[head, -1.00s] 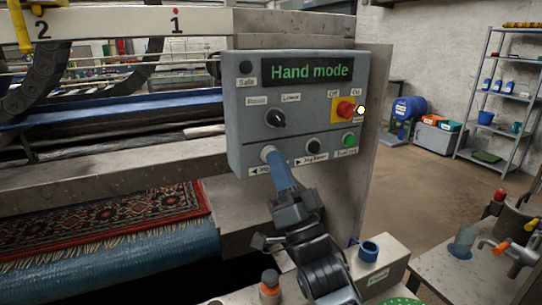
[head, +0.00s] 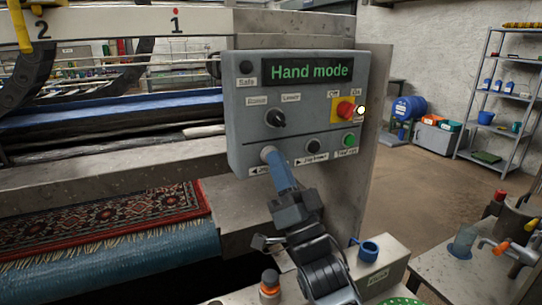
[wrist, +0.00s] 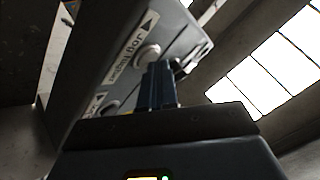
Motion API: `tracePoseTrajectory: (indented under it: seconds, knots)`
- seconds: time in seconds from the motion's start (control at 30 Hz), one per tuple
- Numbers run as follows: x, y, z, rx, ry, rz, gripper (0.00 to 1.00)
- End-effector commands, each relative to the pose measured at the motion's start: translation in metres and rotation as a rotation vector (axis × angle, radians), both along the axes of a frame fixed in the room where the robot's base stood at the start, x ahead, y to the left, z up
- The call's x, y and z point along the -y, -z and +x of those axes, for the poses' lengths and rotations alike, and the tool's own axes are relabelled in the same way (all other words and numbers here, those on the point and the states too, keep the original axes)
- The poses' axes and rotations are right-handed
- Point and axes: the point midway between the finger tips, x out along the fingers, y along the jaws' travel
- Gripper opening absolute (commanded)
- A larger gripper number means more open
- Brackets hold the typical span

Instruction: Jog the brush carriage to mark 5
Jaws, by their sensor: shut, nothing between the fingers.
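The grey control box (head: 300,100) shows "Hand mode" in green. My gripper (head: 270,155) is shut, its blue fingers at the lower-left button, whose label bears a left arrow. In the wrist view, the fingertips (wrist: 157,72) meet a round pale button (wrist: 148,55) beside a "Jog" label; how far it is pressed is hidden. On the top rail (head: 120,22), mark 2 (head: 43,30) and mark 1 (head: 176,22) show. Mark 5 is out of view. A yellow part (head: 22,27) hangs left of mark 2. A dark cable chain (head: 32,75) curves below the rail. The brush itself cannot be made out.
A black jog button (head: 313,146), a green button (head: 349,140) and a red switch (head: 346,108) sit close to my gripper. A red patterned rug (head: 100,218) lies at left.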

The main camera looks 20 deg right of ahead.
Motion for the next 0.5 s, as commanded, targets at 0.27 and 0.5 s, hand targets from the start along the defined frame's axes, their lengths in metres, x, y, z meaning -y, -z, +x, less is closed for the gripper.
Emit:
tracePoseTrajectory:
  seconds: [0.27,0.5]
  knots:
    - [0.0,0.0,-0.012,-0.001,0.0,0.0,0.0]
    - [0.0,0.0,-0.016,-0.001,0.0,0.001,0.0]
